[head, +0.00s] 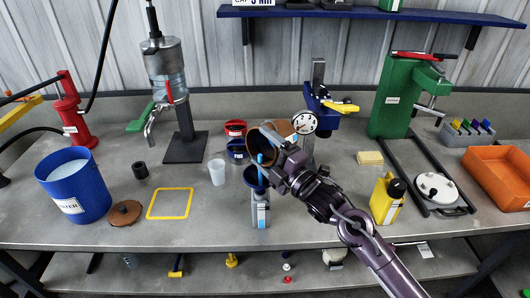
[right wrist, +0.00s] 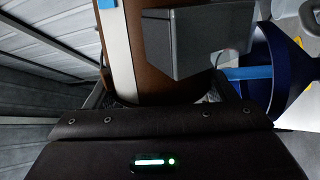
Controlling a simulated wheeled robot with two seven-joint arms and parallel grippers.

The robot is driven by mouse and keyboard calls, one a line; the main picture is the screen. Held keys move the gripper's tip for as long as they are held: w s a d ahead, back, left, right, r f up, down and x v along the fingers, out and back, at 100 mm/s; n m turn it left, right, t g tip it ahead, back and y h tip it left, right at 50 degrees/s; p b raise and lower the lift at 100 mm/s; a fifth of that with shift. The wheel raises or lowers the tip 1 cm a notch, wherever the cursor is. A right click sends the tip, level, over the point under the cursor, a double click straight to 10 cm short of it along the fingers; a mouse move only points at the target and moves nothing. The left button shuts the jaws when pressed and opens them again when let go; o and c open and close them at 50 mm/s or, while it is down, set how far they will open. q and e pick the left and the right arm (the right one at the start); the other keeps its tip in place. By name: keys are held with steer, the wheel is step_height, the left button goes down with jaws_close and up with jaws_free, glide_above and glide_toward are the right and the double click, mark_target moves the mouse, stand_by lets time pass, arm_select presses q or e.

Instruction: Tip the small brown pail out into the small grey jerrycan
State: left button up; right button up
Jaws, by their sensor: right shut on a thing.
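The small brown pail (head: 283,127) is held tilted above the bench, its open mouth towards the left and the camera. My right gripper (head: 264,151) is shut on it. In the right wrist view the brown pail wall (right wrist: 130,70) fills the upper middle, partly hidden by a dark grey block. The small grey jerrycan (head: 261,211) stands upright below the pail, with a dark blue funnel (head: 251,176) at its top. The funnel also shows at the right of the right wrist view (right wrist: 284,70). I cannot see the pail's contents or any stream. My left gripper is out of view.
A white cup (head: 217,172) and red and blue containers (head: 235,130) stand left of the jerrycan. A blue bucket (head: 75,187) and yellow frame (head: 170,204) lie further left. A yellow bottle (head: 387,199) stands right, near my arm.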

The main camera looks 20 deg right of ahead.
steer(key=shift+f+n+y+b, duration=0.3)
steer(key=shift+f+n+b, duration=0.35)
steer(key=shift+n+b, duration=0.55)
steer(key=shift+r+n+g+y+b, duration=0.1)
steer(key=shift+n+g+y+b, duration=0.2)
steer(key=shift+n+b, duration=0.9)
steer(key=shift+r, duration=0.1)
